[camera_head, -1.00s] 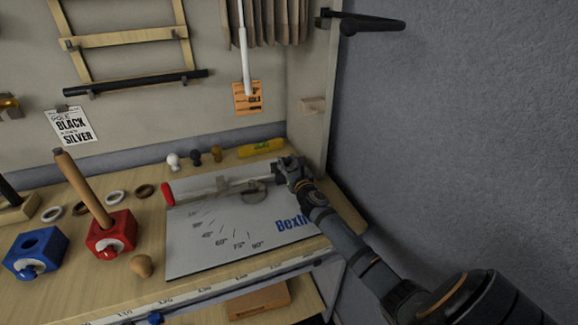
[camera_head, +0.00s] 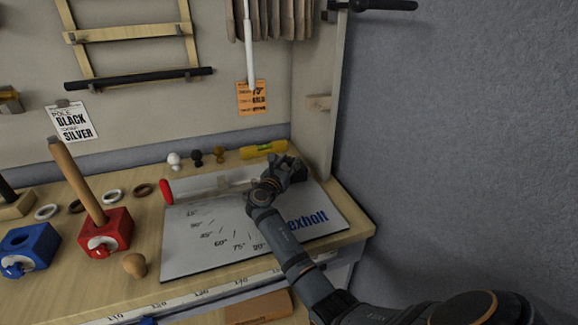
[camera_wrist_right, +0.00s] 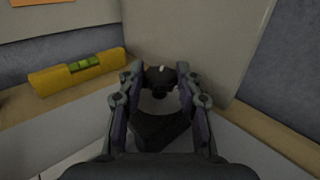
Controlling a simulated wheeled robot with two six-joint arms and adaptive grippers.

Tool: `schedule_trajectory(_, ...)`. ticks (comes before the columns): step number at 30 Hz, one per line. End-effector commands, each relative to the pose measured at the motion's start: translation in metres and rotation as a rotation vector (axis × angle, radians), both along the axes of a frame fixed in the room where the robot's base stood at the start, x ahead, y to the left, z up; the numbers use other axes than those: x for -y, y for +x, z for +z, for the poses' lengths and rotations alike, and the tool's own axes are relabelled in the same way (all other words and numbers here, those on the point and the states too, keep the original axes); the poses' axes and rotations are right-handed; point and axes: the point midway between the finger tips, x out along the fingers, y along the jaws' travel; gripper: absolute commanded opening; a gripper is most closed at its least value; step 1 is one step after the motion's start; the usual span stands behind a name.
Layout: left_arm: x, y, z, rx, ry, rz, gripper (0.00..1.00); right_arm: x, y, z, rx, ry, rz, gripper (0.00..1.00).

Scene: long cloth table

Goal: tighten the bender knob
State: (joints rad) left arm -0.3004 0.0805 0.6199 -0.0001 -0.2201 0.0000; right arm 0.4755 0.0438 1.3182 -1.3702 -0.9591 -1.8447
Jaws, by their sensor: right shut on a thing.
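The bender is a pale grey plate (camera_head: 190,255) with angle marks and blue lettering, lying on the wooden bench. Its lever has a red grip (camera_head: 166,191) at the left end, and its bar runs right until my arm hides it. My right gripper (camera_head: 292,166) is at the back right of the plate, reaching over it from the front. In the right wrist view my fingers (camera_wrist_right: 158,80) are closed around a dark knob (camera_wrist_right: 160,75), with a dark block below it. The knob is mostly hidden in the head view. My left gripper is not in view.
A yellow spirit level (camera_head: 264,150) lies just behind the gripper, and a side panel (camera_head: 318,110) stands close to its right. Small balls (camera_head: 197,157) sit left of the level. A red block (camera_head: 106,234) holds a wooden pole. A blue block (camera_head: 30,250) stands at the left.

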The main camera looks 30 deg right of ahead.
Motion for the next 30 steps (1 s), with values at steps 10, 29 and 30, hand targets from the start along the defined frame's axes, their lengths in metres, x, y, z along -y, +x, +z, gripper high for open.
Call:
schedule_trajectory(10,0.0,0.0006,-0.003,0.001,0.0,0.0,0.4,-0.0005,0.0002,0.0002,0.0,-0.001,-0.028,0.03)
schedule_trajectory(29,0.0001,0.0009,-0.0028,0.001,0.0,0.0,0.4,-0.0006,0.0002,0.0003,0.0,-0.001,-0.027,0.58)
schedule_trajectory(30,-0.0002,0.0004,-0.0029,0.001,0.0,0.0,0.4,-0.0008,0.0001,0.0002,0.001,-0.001,-0.027,0.58)
